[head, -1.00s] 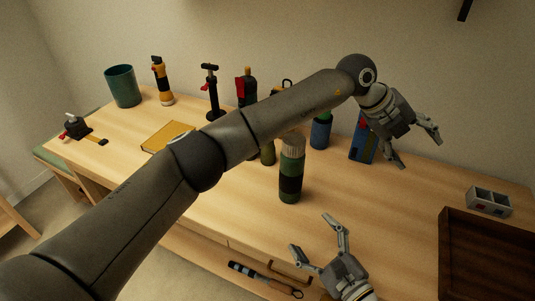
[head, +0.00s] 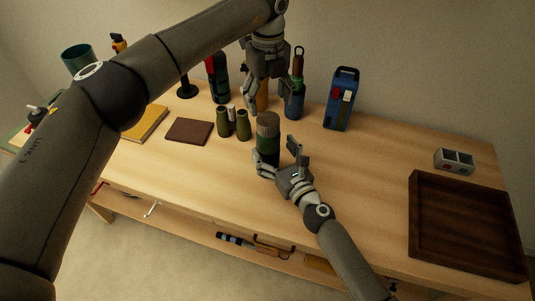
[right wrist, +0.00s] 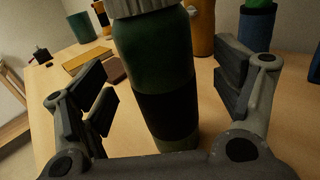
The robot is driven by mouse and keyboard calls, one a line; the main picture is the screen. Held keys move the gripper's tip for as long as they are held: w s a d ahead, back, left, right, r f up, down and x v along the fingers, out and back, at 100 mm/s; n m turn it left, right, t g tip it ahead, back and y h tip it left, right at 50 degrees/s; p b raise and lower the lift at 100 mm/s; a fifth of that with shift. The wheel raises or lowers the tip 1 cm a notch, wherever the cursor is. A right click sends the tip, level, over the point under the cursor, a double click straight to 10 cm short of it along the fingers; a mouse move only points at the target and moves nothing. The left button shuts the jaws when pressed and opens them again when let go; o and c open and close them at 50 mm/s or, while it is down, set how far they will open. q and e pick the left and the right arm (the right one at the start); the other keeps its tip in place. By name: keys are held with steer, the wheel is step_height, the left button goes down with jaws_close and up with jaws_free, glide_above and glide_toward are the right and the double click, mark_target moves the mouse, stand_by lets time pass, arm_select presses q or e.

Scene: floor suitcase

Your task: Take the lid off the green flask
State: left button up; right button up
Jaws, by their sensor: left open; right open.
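The green flask (head: 268,147) stands upright near the middle of the table. It has a dark band, and its grey ribbed lid (head: 268,119) is on top. In the right wrist view the flask (right wrist: 158,65) stands between my right fingers, with the lid (right wrist: 140,7) cut off by the top edge. My right gripper (head: 278,160) is open around the flask's body, and gaps show between the fingers and the flask. My left gripper (head: 269,104) is open above and slightly behind the lid, fingers pointing down. It appears empty.
A blue cup (head: 294,103) and a blue box (head: 342,100) stand behind. A dark wooden tray (head: 415,228) is at the right. The table between flask and tray is clear.

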steer(key=shift+x, duration=1.75)
